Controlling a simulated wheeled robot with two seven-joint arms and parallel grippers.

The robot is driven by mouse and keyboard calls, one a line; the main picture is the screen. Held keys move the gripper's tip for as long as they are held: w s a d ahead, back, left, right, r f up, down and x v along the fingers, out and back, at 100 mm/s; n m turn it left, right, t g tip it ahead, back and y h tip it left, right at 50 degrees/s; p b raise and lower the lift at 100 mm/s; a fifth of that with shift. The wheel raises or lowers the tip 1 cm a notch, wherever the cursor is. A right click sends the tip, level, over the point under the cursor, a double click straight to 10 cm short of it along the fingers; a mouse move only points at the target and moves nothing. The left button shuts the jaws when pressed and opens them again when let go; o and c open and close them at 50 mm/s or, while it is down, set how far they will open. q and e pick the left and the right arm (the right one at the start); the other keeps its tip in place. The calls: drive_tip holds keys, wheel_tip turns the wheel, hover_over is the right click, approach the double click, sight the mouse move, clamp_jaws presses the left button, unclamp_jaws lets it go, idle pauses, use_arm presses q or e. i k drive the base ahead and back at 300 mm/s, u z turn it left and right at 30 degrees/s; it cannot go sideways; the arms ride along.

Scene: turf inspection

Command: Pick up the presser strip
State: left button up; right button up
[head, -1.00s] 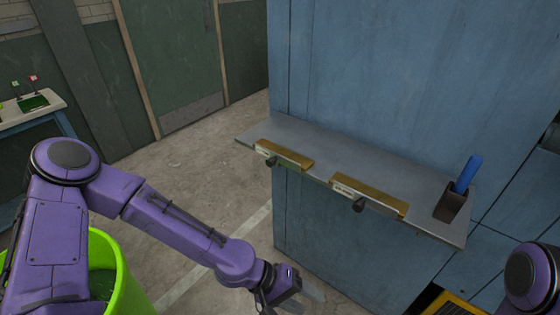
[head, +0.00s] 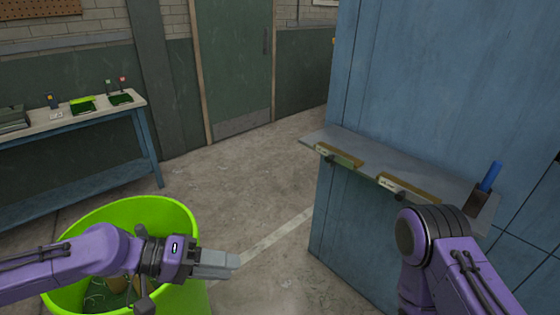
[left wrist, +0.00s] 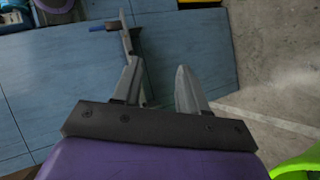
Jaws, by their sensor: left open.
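I cannot tell which item is the presser strip. Two brass-coloured strips with pale labels and dark knobs lie along the front edge of a grey wall shelf (head: 451,184): the left strip (head: 340,155) and the right strip (head: 410,188). A blue-handled item (head: 490,175) stands tilted in a small dark holder at the shelf's right end. My left gripper (head: 222,265) is open and empty, over the right rim of a green bin, well left of the shelf. In the left wrist view its fingers (left wrist: 156,72) are apart with nothing between them. My right gripper is out of view.
The bright green bin (head: 188,298) stands at the lower left. A blue bench (head: 88,122) with small trays stands at the back left. The shelf is fixed to a tall blue panel (head: 420,80). My right arm's joint is in front of the shelf. Open concrete floor lies between.

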sight(331, 153)
drive_tip(key=u, duration=0.35)
drive_tip(key=i, duration=1.35)
drive_tip(key=z, duration=1.05)
drive_tip(key=i, duration=0.4)
drive_tip(key=z, duration=0.45)
